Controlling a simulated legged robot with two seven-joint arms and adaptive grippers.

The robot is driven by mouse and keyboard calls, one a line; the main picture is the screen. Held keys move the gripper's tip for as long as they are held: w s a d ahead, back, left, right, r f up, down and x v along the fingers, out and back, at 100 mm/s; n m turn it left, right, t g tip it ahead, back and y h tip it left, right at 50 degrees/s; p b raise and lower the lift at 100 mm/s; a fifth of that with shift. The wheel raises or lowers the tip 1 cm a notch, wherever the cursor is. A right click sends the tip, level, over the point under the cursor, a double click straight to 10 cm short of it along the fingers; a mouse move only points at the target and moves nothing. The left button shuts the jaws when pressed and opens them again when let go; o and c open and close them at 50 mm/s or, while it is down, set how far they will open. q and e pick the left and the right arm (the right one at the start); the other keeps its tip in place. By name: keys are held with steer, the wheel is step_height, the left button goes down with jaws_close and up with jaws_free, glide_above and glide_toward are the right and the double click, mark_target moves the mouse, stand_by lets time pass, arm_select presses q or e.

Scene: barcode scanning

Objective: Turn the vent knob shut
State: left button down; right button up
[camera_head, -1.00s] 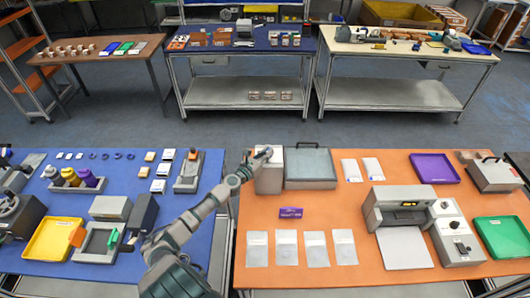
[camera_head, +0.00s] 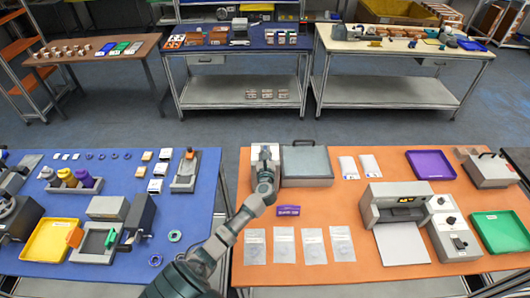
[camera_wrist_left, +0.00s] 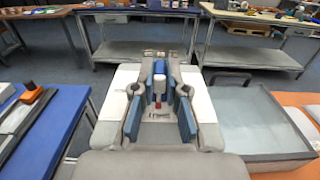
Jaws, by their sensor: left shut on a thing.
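The vent knob (camera_wrist_left: 159,86) shows in the left wrist view as a small pale piece with a red mark below it. It stands on top of a light grey box (camera_wrist_left: 112,103) at the back left of the orange table. My left gripper (camera_head: 265,155) points at this box from the front, and in the wrist view its blue-padded fingers are shut on the knob from both sides. In the head view the gripper hides the knob and much of the box top. The knob's exact angle cannot be told. My right gripper is not in view.
A grey chamber with a clear lid and dark handle (camera_head: 306,164) stands right beside the box. White packets (camera_head: 347,168), a purple tray (camera_head: 431,165) and a grey machine (camera_head: 395,207) are farther right. Clear pouches (camera_head: 284,246) lie in front. A blue table (camera_head: 140,177) is left across a gap.

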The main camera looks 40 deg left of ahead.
arm_select(q)
steer(key=shift+w+a+r, duration=0.1)
steer(key=shift+r, duration=0.25)
steer(key=c, duration=1.2)
jaws_free()
steer(key=shift+f, duration=0.1)
steer(key=shift+w+a+f, duration=0.1)
steer(key=shift+w+f, duration=0.05)
steer(key=shift+f, duration=0.1)
steer(key=v, duration=1.2)
steer(key=shift+w+f, duration=0.1)
steer(key=shift+w, duration=0.05)
steer(key=shift+f, duration=0.1)
